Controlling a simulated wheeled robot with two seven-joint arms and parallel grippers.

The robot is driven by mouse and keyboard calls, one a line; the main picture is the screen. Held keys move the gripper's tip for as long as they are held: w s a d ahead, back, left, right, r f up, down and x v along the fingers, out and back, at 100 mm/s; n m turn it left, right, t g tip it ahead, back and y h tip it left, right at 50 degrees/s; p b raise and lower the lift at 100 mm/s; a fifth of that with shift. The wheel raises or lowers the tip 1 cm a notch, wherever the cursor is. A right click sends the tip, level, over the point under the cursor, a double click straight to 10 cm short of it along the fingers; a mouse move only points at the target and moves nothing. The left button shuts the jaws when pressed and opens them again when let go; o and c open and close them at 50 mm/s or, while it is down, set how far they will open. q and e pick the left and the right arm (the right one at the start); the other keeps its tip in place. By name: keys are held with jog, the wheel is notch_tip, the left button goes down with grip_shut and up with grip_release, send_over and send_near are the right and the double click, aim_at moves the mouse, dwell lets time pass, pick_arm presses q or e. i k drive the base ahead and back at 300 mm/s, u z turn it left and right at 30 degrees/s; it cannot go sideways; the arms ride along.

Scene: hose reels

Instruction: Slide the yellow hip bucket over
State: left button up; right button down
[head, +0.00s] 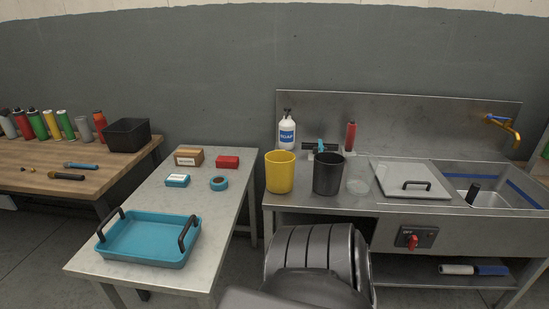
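The yellow bucket (280,173) stands upright on the left end of the steel sink counter (330,204), near its left edge. A black bucket (328,175) of similar size stands close to its right. A white soap bottle (287,133) stands behind the yellow bucket. Neither of my grippers shows in the head view, and nothing is seen holding the yellow bucket.
A clear glass (358,178) stands right of the black bucket, then a lidded panel (411,181) and the sink basin (492,193). The pale table (234,204) at left holds a blue tray (150,240) and small boxes. A gap separates it from the counter.

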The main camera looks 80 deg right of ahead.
aim_at(280, 165)
jog(key=z, duration=0.5)
jog(key=i, duration=0.7)
jog(key=z, duration=1.25)
jog(key=i, duration=0.45)
jog(key=z, duration=0.45)
